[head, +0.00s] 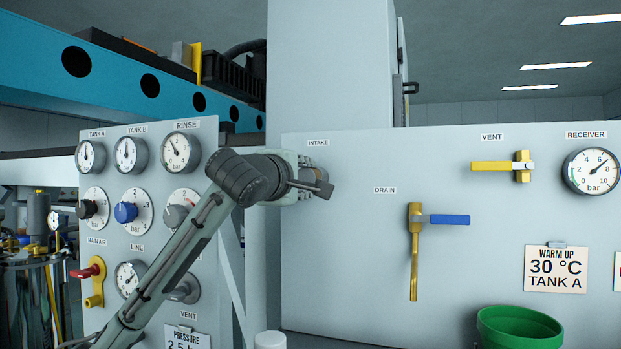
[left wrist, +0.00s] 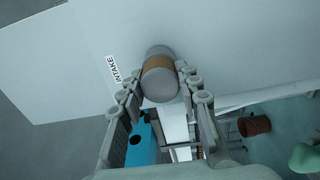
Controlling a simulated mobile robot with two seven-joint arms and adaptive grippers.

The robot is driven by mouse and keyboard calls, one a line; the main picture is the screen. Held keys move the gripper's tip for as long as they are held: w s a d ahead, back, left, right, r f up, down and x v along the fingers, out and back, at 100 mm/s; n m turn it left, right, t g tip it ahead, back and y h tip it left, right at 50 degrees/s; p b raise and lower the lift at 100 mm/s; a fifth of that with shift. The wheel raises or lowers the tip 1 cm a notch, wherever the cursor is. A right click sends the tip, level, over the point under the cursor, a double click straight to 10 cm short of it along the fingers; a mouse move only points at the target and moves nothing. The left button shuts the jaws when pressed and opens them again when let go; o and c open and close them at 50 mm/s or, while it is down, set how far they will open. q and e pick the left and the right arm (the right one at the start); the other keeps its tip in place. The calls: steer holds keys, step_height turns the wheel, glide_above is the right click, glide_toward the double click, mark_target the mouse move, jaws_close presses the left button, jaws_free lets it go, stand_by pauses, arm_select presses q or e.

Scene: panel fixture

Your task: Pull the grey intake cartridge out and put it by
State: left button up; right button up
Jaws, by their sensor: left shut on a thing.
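The intake cartridge (left wrist: 160,86) is a grey cylinder with a tan band, seen in the left wrist view at the panel face beside the INTAKE label (left wrist: 116,69). My left gripper (head: 314,183) is at the panel just below that label, which also shows in the head view (head: 318,142). In the left wrist view its fingers lie on both sides of the cartridge, shut on it. In the head view the gripper mostly hides the cartridge. I cannot tell how far the cartridge sits in the panel. My right gripper is not in view.
The right panel (head: 345,260) carries a yellow vent valve (head: 522,166), a blue-handled drain valve (head: 449,219) and a receiver gauge (head: 591,171). A gauge panel (head: 110,220) is behind my left arm.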

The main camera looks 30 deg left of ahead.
arm_select(q)
jaws_close()
steer(key=shift+s+d, duration=0.1)
steer(key=shift+s, duration=0.25)
steer(key=shift+b+v, duration=0.45)
steer(key=shift+v, duration=1.8)
stand_by(0.3)
steer(key=shift+s+d, duration=0.1)
steer(key=shift+s, duration=0.1)
glide_toward(305, 178)
stand_by(0.4)
steer(key=shift+w, duration=0.1)
